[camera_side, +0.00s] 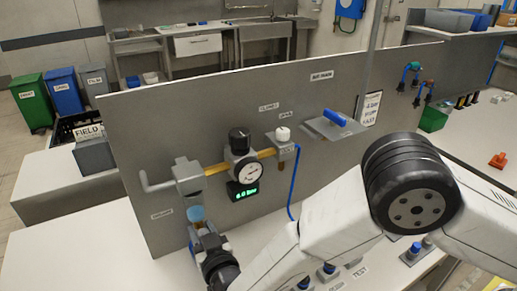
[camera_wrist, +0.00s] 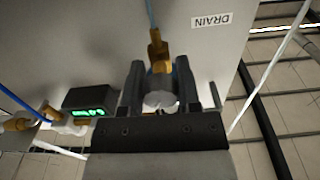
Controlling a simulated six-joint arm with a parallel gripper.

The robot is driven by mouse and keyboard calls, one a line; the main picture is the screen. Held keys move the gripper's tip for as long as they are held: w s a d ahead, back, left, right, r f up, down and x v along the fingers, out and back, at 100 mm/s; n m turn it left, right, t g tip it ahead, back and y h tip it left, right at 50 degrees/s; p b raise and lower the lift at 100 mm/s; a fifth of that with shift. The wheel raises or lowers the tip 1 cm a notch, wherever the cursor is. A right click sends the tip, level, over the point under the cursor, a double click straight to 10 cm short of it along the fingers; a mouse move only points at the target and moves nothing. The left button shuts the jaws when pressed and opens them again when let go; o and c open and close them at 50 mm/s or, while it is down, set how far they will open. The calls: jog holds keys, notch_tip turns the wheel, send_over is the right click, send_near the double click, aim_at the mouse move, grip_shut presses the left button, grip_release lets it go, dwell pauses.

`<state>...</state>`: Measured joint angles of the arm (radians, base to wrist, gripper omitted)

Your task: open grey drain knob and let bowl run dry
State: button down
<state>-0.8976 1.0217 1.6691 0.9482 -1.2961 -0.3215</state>
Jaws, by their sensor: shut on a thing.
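The grey drain knob (camera_wrist: 160,99) sits between the two fingers of my gripper (camera_wrist: 160,88) in the wrist view. My gripper is shut on it. A brass fitting (camera_wrist: 157,52) shows just beyond the knob. In the side view, the bowl (camera_side: 196,214) is a small light-blue cup under the grey filter body (camera_side: 187,176). My gripper (camera_side: 200,232) reaches up from below, right under the bowl. The knob is hidden by my gripper in the side view. The water level in the bowl is too small to tell.
Right of the filter are a regulator with a black knob (camera_side: 240,140), a gauge (camera_side: 250,172), a green display (camera_side: 244,191) and a white valve knob (camera_side: 283,134). A blue hose (camera_side: 293,185) hangs nearby.

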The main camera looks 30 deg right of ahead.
jog(key=shift+m, duration=0.9)
jog(key=shift+c, duration=1.6)
grip_release()
jog(key=shift+s, duration=0.15)
